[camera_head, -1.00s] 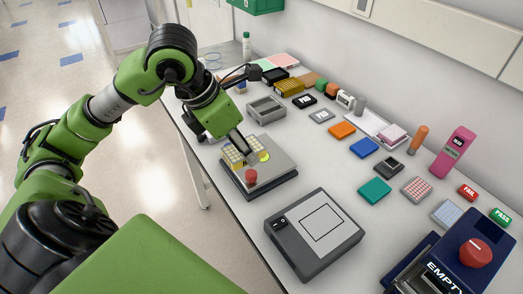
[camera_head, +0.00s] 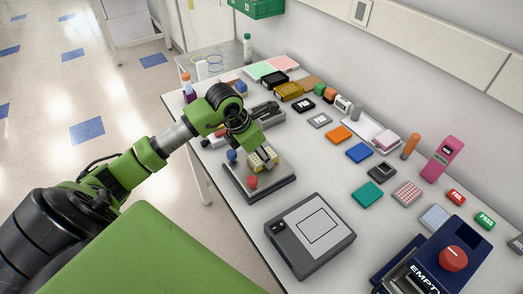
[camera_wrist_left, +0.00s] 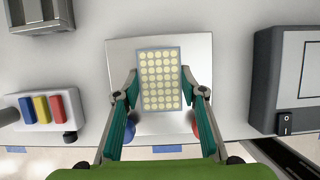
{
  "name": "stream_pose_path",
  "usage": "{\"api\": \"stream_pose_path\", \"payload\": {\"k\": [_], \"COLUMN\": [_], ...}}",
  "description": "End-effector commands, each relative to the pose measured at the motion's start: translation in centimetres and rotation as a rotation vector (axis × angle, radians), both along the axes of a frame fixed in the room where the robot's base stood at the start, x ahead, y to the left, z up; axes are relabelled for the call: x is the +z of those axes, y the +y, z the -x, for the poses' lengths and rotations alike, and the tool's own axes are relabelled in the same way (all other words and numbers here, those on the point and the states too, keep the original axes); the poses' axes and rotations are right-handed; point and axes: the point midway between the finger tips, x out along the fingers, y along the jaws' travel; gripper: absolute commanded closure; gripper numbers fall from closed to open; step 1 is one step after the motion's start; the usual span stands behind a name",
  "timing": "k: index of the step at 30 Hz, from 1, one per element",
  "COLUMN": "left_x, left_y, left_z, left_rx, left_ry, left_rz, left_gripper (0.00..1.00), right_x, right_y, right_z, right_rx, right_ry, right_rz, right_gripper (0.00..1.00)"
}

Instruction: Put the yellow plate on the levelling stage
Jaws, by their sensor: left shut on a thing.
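The yellow plate (camera_head: 262,158), pale with rows of round yellow wells, is between the fingers of my left gripper (camera_head: 261,162). In the left wrist view the plate (camera_wrist_left: 160,78) stands lengthwise between the two green-padded fingers (camera_wrist_left: 160,88), which are shut on its sides. The levelling stage (camera_head: 283,181) is a grey square platform on a dark base with a red knob (camera_head: 252,182) and a blue knob (camera_head: 232,155). The plate is over the stage's top; I cannot tell whether it touches it. My right gripper is not in view.
A grey device with a square outline (camera_head: 318,228) stands in front of the stage. A rack with coloured blocks (camera_wrist_left: 42,109) and a grey tray (camera_wrist_left: 40,15) lie on the stage's other side. Several coloured blocks, including an orange one (camera_head: 338,134), lie further right.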

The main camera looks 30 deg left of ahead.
Motion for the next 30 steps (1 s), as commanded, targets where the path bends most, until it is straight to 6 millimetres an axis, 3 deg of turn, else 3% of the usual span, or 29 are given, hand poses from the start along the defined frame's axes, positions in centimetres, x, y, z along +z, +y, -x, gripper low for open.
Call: {"api": "stream_pose_path", "payload": {"k": [11,12,14,25,30], "left_x": [-0.6,-0.5,-0.4,-0.2,1.4], "left_y": [0.0,0.0,0.0,0.0,0.4], "left_z": [0.0,0.0,0.0,0.0,0.5], "left_rx": [0.0,0.0,0.0,0.0,0.0], "left_ry": [-0.003,-0.002,-0.002,-0.002,-0.007], "left_rz": [-0.001,0.0,0.0,0.0,-0.003], "left_gripper": [0.86,0.57,0.45,0.45,0.45], "right_x": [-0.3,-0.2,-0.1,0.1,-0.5], "right_y": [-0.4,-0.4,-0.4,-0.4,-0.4], "right_z": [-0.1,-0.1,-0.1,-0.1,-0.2], "right_rx": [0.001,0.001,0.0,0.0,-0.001], "right_ry": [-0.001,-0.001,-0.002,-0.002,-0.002], "right_rz": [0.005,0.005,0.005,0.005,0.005], "right_gripper": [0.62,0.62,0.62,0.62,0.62]}}
